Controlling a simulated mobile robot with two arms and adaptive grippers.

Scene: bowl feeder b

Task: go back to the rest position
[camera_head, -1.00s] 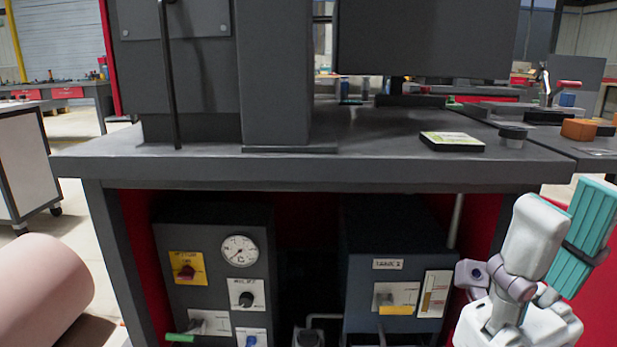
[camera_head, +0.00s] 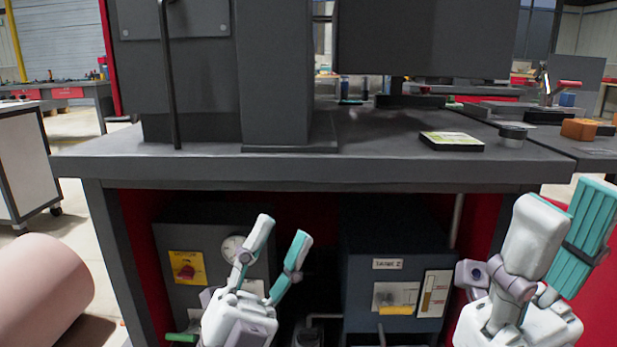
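My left gripper (camera_head: 279,240) is in the lower middle of the head view, in front of the control boxes under the workbench. Its two teal-padded fingers point up and stand apart with nothing between them. My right gripper (camera_head: 562,235) is at the lower right, in front of the bench's right end. It is seen from the side, with a white finger back on the left and a teal pad on the right. There is a gap between these fingers, and no object shows in it.
The dark workbench (camera_head: 300,170) spans the view, with its edge above my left gripper. Below are a left control box (camera_head: 185,225) with a gauge and a right control box (camera_head: 390,250). A flat box (camera_head: 451,141) lies on the top.

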